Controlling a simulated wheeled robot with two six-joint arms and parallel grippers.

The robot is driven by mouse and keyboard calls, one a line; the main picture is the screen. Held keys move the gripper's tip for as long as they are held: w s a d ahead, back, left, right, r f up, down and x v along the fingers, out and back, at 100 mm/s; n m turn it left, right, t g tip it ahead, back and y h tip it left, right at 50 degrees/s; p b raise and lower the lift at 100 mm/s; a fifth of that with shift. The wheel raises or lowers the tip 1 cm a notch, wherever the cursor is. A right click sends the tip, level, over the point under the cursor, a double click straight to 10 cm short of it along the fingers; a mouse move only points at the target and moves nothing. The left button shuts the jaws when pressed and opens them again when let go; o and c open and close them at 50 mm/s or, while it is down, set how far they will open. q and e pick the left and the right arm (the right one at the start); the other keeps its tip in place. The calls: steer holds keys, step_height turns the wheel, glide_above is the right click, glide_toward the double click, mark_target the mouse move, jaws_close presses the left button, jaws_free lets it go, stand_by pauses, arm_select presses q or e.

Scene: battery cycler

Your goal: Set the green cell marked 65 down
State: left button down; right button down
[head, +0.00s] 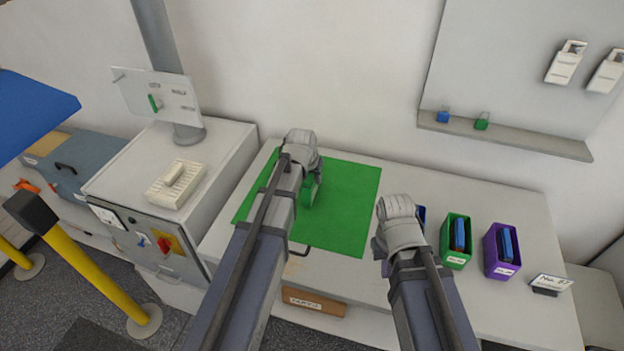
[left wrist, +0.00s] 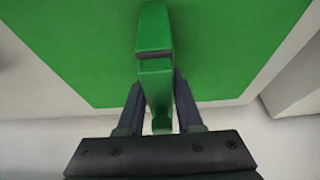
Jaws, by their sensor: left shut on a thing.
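The green cell (head: 311,191) is over the green mat (head: 350,195) on the bench, partly hidden behind my left wrist in the head view. In the left wrist view the green cell (left wrist: 154,62) sits between the two dark fingers of my left gripper (left wrist: 158,100), which is shut on it. No number can be read on the cell. I cannot tell whether its lower end touches the mat. My right arm's wrist (head: 399,222) is over the bench right of the mat; its fingers are hidden.
A blue bin, mostly hidden, a green bin (head: 456,256) and a purple bin (head: 492,262) stand to the right, with blue cells in the latter two. The mat's right part is clear.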

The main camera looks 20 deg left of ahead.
arm_select(q)
steer(key=shift+f, duration=0.15)
arm_select(e)
steer(key=shift+f, duration=0.15)
arm_select(q)
steer(key=c, duration=0.6)
jaws_free()
steer(key=shift+o, duration=0.2)
steer(key=shift+r, duration=0.2)
arm_select(e)
steer(key=shift+r, duration=0.2)
arm_select(q)
steer(key=p+v, duration=1.1)
steer(key=v, duration=0.1)
steer(key=shift+r, duration=0.1)
steer(key=s+d+f+m+g, duration=0.1)
steer(key=s+d+g, duration=0.1)
steer(key=s+d, duration=0.5)
steer(key=s+d+m+g+y, duration=0.1)
steer(key=s+d, duration=0.5)
steer(key=s, duration=0.6)
steer(key=shift+s+d+f+m+g, duration=0.25)
steer(key=shift+d+f+m+g, duration=0.1)
steer(key=shift+m+g, duration=0.45)
arm_select(e)
step_height(320, 180, up, 11)
